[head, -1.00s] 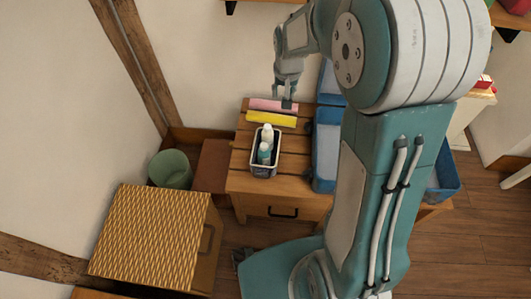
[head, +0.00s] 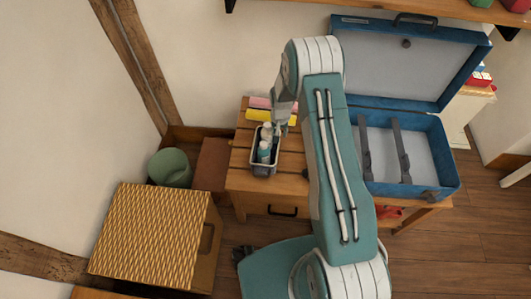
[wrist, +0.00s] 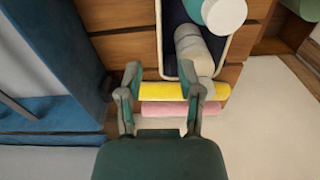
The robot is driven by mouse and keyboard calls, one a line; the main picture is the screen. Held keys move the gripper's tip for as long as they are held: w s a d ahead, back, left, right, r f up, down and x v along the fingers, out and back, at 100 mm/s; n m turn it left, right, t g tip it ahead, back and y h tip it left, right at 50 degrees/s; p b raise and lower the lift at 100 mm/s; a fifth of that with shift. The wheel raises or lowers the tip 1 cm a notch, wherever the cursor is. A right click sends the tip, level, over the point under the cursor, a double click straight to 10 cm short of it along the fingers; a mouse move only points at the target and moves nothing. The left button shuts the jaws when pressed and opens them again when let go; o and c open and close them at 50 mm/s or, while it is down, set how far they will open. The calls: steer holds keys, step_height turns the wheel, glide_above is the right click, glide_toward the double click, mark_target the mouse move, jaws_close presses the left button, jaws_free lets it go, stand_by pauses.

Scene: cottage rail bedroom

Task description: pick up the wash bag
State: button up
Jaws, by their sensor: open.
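The wash bag (head: 263,174) is a small dark open-topped holder with a pale rim, standing on the wooden slatted bedside table (head: 240,178). White and teal bottles stick up out of it. In the wrist view its pale rim (wrist: 159,45) and bottles show at the top. My gripper (wrist: 162,82) is open and empty, with its fingers over the near end of the bag and the yellow roll. In the head view my gripper (head: 281,122) is just behind and right of the bag, partly hidden by my arm. I cannot tell its exact height.
A yellow roll (head: 258,115) and a pink roll (head: 259,103) lie behind the bag. An open blue suitcase (head: 452,160) stands to the right. A green bin (head: 172,168) and a woven-top cabinet (head: 150,235) are to the left.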

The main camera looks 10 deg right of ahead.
steer(key=f, duration=0.3)
steer(key=shift+s+f, duration=0.2)
steer(key=shift+f, duration=0.05)
step_height(320, 180, down, 10)
steer(key=shift+a+f, duration=0.1)
steer(key=shift+f, duration=0.05)
steer(key=shift+w, duration=0.1)
jaws_close()
